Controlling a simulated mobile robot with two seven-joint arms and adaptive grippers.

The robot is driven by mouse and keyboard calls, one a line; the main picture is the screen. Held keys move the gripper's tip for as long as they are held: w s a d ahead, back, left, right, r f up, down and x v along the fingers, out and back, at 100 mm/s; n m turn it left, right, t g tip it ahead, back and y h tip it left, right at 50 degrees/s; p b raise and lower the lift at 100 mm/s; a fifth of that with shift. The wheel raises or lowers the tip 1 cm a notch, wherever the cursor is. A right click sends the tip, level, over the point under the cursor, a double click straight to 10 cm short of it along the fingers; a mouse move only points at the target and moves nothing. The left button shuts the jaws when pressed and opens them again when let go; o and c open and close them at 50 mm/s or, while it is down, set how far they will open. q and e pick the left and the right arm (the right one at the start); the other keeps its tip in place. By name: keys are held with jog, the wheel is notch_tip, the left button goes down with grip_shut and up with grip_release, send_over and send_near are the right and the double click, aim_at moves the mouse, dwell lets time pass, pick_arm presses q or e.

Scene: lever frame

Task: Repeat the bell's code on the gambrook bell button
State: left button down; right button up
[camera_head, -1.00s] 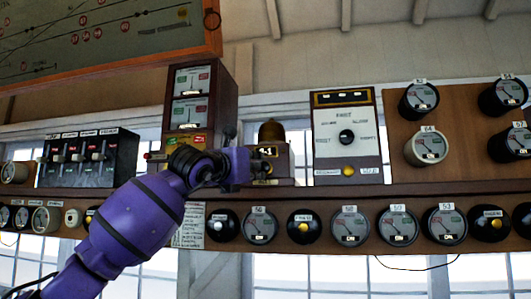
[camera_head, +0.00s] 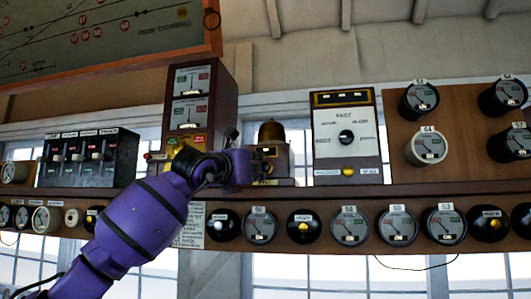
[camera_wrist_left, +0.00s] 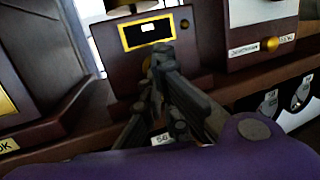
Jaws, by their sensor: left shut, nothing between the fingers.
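The bell unit is a brown wooden box (camera_head: 283,160) with a dark dome bell (camera_head: 271,132) on top, standing on the shelf. In the left wrist view its front (camera_wrist_left: 118,65) shows a yellow-framed dark window (camera_wrist_left: 147,31). My left gripper (camera_head: 256,170) is in front of the bell unit's lower left part. In the wrist view my left gripper (camera_wrist_left: 157,52) has its fingers shut and empty, tips just below the window. A bit of brass shows behind the fingertips; the fingers mostly hide it. I cannot tell whether they touch it. My right gripper is not in view.
Left of the bell stands a tall brown instrument case (camera_head: 228,95). Right of it is a white-faced panel with a dark knob (camera_head: 346,137) and a brass button (camera_head: 348,172). A row of round dials (camera_head: 350,225) hangs below the shelf (camera_head: 430,188).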

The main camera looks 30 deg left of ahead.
pick_arm(q)
jog(key=shift+s+d, duration=0.15)
jog(key=shift+s, duration=0.4)
jog(key=shift+w, duration=0.1)
jog(key=shift+w+a, duration=0.2)
jog(key=shift+w, duration=0.5)
jog(key=shift+s, duration=0.1)
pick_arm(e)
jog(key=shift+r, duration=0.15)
pick_arm(q)
jog(key=shift+s+d+f, duration=0.1)
jog(key=shift+s, duration=0.15)
jog(key=shift+s+d, duration=0.1)
jog(key=shift+s, duration=0.3)
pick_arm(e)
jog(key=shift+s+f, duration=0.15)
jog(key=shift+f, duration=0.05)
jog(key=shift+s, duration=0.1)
